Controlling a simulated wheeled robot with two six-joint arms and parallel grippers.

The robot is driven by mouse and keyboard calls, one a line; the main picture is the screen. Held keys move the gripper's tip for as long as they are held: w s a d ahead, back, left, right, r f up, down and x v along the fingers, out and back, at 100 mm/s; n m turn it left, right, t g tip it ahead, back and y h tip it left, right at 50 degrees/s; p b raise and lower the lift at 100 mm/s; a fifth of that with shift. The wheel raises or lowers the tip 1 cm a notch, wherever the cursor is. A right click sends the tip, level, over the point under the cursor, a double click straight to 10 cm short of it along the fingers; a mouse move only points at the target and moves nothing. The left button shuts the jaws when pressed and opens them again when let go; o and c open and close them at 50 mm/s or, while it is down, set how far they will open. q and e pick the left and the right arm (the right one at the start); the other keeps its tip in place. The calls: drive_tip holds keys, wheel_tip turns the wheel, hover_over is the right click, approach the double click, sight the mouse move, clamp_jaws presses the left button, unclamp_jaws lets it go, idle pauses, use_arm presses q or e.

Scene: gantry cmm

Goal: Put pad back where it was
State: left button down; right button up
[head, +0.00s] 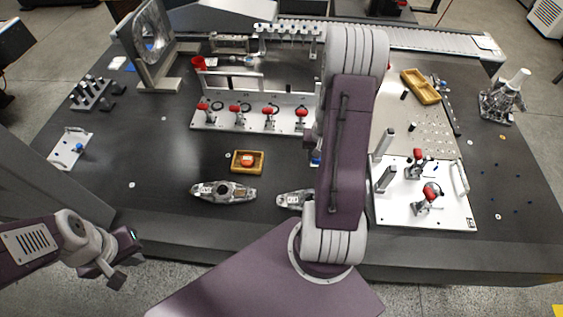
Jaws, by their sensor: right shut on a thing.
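I cannot pick out the pad with certainty. My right arm rises through the centre and hides most of my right gripper (312,142). Only a dark edge of it shows left of the arm link, above the table. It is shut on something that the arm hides. My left gripper (127,260) is at the lower left, off the table's front edge, with its fingers apart and empty.
A white plate with several red-handled clamps (205,122) stands behind the tray. Two metal castings lie in front, one clear (224,192), one partly behind my arm. A clamp fixture (400,215) and another yellow tray (420,87) are right. The left front table is clear.

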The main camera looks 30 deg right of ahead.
hover_over(287, 163)
wheel_tip(287, 163, down, 7)
drive_tip(key=shift+a, duration=0.1)
wheel_tip(287, 163, down, 4)
drive_tip(key=shift+f, duration=0.25)
drive_tip(key=o, duration=1.2)
wheel_tip(287, 163, up, 12)
drive_tip(key=s+a+r, duration=0.1)
drive_tip(key=s+a+r+n, duration=0.4)
drive_tip(key=s+a, duration=0.2)
drive_tip(key=a, duration=0.2)
drive_tip(key=s+a+r+n+y, duration=0.1)
drive_tip(key=s+a+r+n, duration=0.2)
drive_tip(key=s+a, duration=0.4)
drive_tip(key=shift+a+r+n, duration=0.4)
drive_tip(key=shift+a+r, duration=0.5)
drive_tip(key=shift+a, duration=0.2)
